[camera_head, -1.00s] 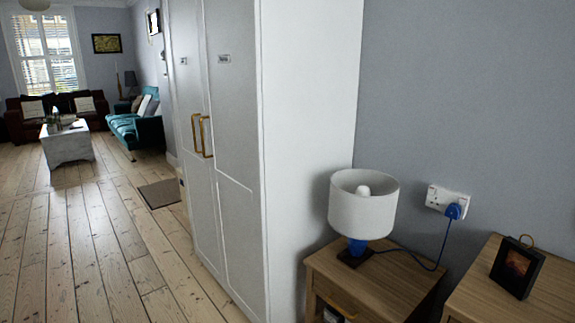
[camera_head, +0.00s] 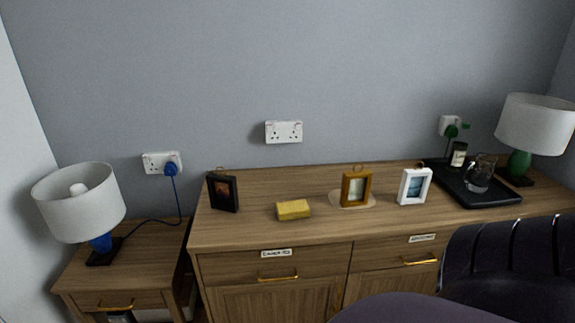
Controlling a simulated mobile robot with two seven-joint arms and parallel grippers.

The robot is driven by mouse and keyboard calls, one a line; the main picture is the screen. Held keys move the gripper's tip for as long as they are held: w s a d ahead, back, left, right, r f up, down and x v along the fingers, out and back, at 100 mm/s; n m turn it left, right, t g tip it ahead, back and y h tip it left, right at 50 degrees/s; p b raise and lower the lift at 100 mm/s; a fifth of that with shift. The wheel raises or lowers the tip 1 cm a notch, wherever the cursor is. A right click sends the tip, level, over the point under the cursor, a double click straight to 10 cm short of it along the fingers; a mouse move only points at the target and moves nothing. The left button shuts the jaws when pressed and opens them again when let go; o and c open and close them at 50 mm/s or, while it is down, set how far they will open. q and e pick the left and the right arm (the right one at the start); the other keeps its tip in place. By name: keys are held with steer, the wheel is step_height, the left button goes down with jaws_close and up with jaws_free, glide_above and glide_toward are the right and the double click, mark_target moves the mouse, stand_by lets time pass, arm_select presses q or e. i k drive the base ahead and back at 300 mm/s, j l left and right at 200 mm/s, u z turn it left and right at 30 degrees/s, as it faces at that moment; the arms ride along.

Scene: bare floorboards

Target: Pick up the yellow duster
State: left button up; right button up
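The yellow duster (camera_head: 293,210) is a small yellow block lying on top of the wooden sideboard (camera_head: 240,235), near its front edge and left of the middle. It stands apart from the picture frames on either side. Neither of my grippers shows in the head view, so their state cannot be seen.
A black frame (camera_head: 223,191) stands left of the duster; a gold frame (camera_head: 356,188) and a white frame (camera_head: 414,186) stand right. A black tray (camera_head: 478,198) holds a glass jug. A blue-based lamp (camera_head: 79,205) stands left. A dark chair (camera_head: 510,255) blocks the front right.

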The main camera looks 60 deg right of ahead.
mark_target(289, 210)
steer(key=z, duration=1.7)
